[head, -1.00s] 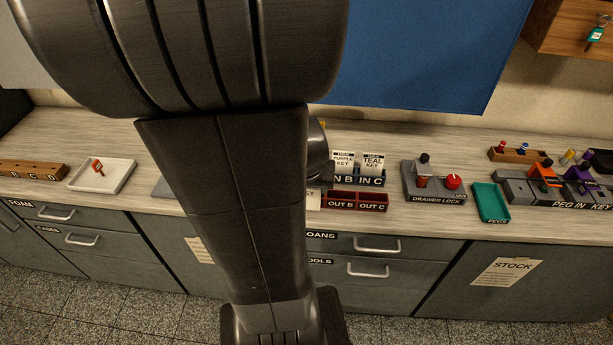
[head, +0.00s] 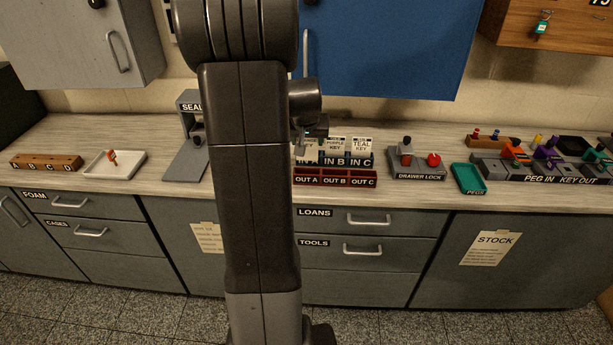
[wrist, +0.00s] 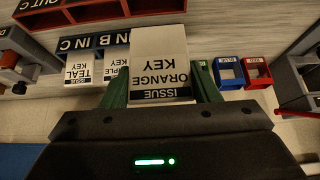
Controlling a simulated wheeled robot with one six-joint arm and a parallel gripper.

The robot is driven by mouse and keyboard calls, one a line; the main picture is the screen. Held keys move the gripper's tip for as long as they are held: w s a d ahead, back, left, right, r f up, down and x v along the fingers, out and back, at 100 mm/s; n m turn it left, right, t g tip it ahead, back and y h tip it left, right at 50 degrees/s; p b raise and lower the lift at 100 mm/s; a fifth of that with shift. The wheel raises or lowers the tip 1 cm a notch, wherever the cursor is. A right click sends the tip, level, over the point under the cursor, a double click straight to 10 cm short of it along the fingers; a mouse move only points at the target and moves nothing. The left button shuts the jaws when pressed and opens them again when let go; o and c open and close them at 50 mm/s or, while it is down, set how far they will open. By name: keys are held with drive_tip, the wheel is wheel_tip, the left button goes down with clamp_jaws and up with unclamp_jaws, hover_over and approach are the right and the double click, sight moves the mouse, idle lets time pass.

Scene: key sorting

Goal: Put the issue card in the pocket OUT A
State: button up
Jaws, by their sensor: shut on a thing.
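The issue card (wrist: 160,62), white and printed ISSUE ORANGE KEY, is between the green fingers of my gripper (wrist: 160,92) in the wrist view. My gripper is shut on it. In the head view the card (head: 307,153) shows partly, just below my gripper (head: 312,136), by the left end of the blue IN rack (head: 347,162). I cannot tell whether its lower end is still inside a pocket. The pocket OUT A (head: 306,181) is the left one of the red rack in front of the IN rack. The OUT pockets look empty.
Purple and teal key cards (head: 361,145) stand in IN B and IN C. The seal press (head: 188,140) is left of my arm; the drawer lock block (head: 417,165) is to the right. Blue (wrist: 228,72) and red (wrist: 256,72) holders sit beside the card in the wrist view.

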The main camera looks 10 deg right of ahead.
sight(307, 159)
wheel_tip(307, 159, down, 8)
drive_tip(key=shift+r, duration=0.25)
drive_tip(key=shift+f+b, duration=0.2)
drive_tip(key=shift+b, duration=0.2)
drive_tip(key=o, duration=1)
drive_tip(key=shift+c, duration=0.2)
drive_tip(key=shift+r, duration=0.15)
drive_tip(key=shift+r, duration=0.2)
drive_tip(key=v, duration=1.1)
drive_tip(key=shift+s+r+p, duration=0.25)
drive_tip(key=shift+p, duration=0.15)
